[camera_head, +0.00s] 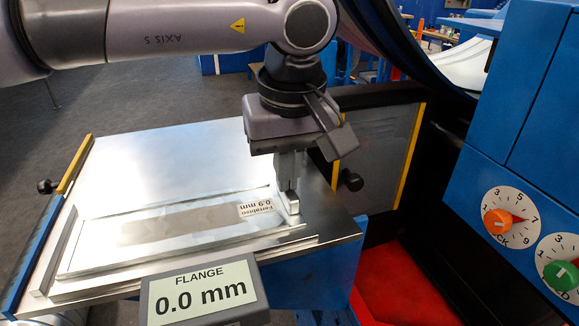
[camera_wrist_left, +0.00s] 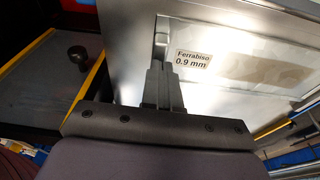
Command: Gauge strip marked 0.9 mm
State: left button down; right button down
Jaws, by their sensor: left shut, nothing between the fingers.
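The gauge strip (camera_head: 185,222) lies flat in a shallow framed area on the metal table. Its label (camera_head: 257,208) reads "Ferrabiso 0.9 mm" and appears upside down in the head view. The strip (camera_wrist_left: 245,67) and label (camera_wrist_left: 193,59) also show in the wrist view. My left gripper (camera_head: 289,190) points down at the strip's right end, shut and empty. Its fingertips are beside a small metal block (camera_head: 291,204), and I cannot tell whether they touch it. The fingers (camera_wrist_left: 160,70) also show in the wrist view. My right gripper is in neither view.
A display (camera_head: 202,292) reading "FLANGE 0.0 mm" stands at the table's front edge. A blue machine with an orange dial (camera_head: 498,222) and a green dial (camera_head: 562,276) is at right. A black knob (camera_head: 350,181) stands near the table's right edge. The table's back (camera_head: 165,160) is clear.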

pick_arm(q)
jog(key=shift+s+f, duration=0.1)
jog(key=shift+f, duration=0.35)
jog(key=shift+s+d+f, duration=0.1)
jog(key=shift+s+f, duration=0.1)
jog(key=shift+s, duration=0.25)
jog(key=shift+s+d+b, duration=0.2)
jog(key=shift+s+b, duration=0.2)
jog(key=shift+s, duration=0.3)
jog(key=shift+r+p, duration=0.75)
jog(key=shift+r, duration=0.15)
jog(key=shift+d, duration=0.1)
